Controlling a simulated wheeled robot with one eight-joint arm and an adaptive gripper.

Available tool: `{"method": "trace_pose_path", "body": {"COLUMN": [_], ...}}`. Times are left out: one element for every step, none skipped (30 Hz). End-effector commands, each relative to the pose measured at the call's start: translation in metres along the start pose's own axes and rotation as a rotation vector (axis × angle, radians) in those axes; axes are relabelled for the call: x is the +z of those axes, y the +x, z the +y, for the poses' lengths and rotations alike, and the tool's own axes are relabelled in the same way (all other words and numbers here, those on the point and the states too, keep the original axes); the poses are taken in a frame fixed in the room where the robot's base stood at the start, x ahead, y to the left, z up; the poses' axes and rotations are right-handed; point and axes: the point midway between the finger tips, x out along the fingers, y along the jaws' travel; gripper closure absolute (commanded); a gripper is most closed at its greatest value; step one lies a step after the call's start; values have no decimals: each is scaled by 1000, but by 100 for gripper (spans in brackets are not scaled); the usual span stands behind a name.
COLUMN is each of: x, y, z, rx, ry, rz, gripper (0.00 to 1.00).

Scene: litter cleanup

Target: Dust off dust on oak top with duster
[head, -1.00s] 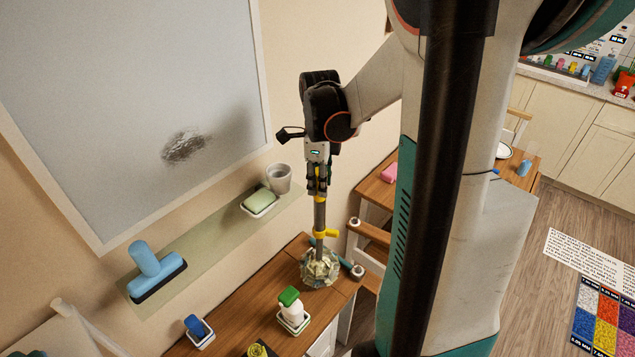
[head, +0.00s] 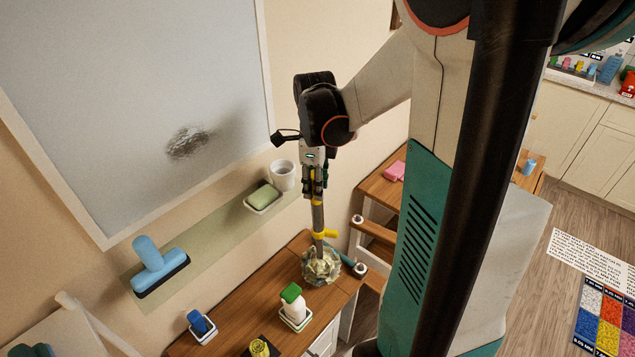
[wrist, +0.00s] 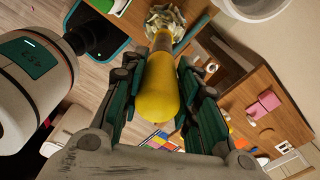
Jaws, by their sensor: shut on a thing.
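My gripper (head: 315,186) is shut on the duster's handle, and the duster (head: 318,218) hangs upright below it. The duster has a grey rod, a yellow grip part and a pale, crumpled-looking head (head: 321,266). In the wrist view the yellow handle (wrist: 162,85) lies between the fingers, with the head (wrist: 165,22) beyond it. The head is at the far right part of the oak top (head: 243,306) and appears to touch it, though contact is hard to tell. I cannot make out dust on the oak top; any under the head is hidden.
A green-and-white bottle (head: 292,303) in a tray, a blue item (head: 198,323) in a dish and a yellow item (head: 260,348) stand on the oak top.

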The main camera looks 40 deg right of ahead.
Motion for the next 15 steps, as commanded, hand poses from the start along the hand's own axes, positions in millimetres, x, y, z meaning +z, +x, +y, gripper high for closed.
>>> {"method": "trace_pose_path", "body": {"x": [0,0,0,-1,-1,-2,-2,-2,-3,-4,-5,-6,-7,-8,-8], "y": [2,2,2,2,2,2,2,2,2,2,1,1,1,1,1], "z": [2,2,1,1,0,-1,-2,-3,-5,-6,-8,-10,-12,-13,-15], "rx": [3,3,3,3,3,3,3,3,3,3,3,3,3,3,3], "ry": [0,0,0,0,0,0,0,0,0,0,0,0,1,1,2], "rz": [0,0,0,0,0,0,0,0,0,1,1,1,1,1,1], "gripper": [100,100,100,100,100,100,100,100,100,100,100,100,100,100,100]}}
